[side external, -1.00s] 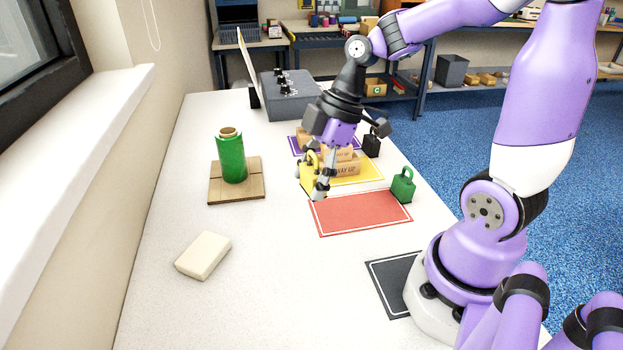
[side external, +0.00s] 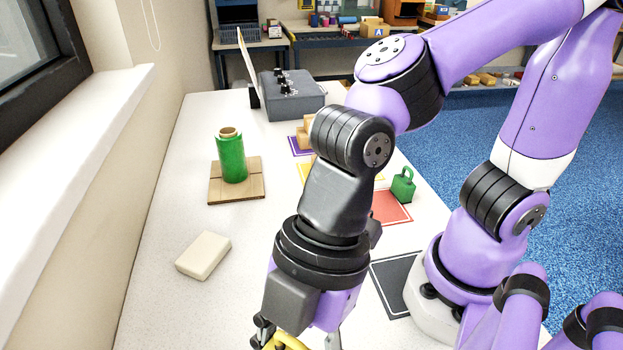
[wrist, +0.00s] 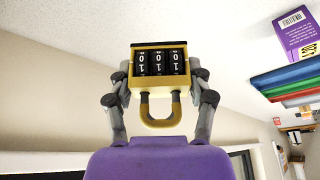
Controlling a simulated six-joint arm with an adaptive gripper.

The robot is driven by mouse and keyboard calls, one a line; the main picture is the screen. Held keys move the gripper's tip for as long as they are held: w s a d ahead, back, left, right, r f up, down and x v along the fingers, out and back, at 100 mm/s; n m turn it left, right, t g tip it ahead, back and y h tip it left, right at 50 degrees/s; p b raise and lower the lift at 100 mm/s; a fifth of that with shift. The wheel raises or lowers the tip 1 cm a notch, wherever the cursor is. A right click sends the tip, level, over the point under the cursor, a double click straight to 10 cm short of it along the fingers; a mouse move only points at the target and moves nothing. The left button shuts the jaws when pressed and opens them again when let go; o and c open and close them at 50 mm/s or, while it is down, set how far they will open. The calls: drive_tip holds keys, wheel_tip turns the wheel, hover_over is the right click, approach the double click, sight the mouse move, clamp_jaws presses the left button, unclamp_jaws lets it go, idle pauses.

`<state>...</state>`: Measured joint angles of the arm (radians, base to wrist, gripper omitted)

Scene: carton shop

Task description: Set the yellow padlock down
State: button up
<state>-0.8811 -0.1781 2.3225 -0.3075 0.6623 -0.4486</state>
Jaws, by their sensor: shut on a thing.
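The yellow padlock (wrist: 160,62) is in the wrist view, with a brass-yellow body, three black number dials and a U-shaped shackle pointing toward my gripper's purple palm. My gripper (wrist: 161,88) is shut on it, one grey finger on each side. In the side external view my gripper (side external: 300,339) hangs low at the bottom edge, over the near part of the table. Only a yellow sliver of the padlock (side external: 287,341) shows there; the frame cuts off the rest. Whether it touches the table cannot be seen.
A green padlock (side external: 403,186) stands beside the red mat (side external: 390,206). A black mat (side external: 394,283) lies near my base. A cream block (side external: 203,256) and a green roll (side external: 231,158) on cardboard (side external: 248,187) are to the left. A grey knobbed box (side external: 293,98) stands behind.

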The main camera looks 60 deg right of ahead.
hover_over(245, 343)
wheel_tip(245, 343, down, 7)
drive_tip(key=shift+f, duration=2)
drive_tip(key=shift+f, duration=0.1)
drive_tip(key=o, duration=1.4)
drive_tip(key=shift+o, duration=0.2)
drive_tip(key=v, duration=1.2)
drive_tip(key=s+d+r+m+t+h, duration=0.1)
drive_tip(key=d+r+m+t+h, duration=0.1)
drive_tip(key=d+m, duration=0.6)
drive_tip(key=s+d+r+m+t+h, duration=0.1)
drive_tip(key=d+r+m+t+h, duration=0.1)
drive_tip(key=d+m, duration=0.7)
drive_tip(key=shift+s+r+m+t, duration=0.2)
drive_tip(key=shift+r+m+t, duration=0.2)
drive_tip(key=shift+r+t, duration=0.45)
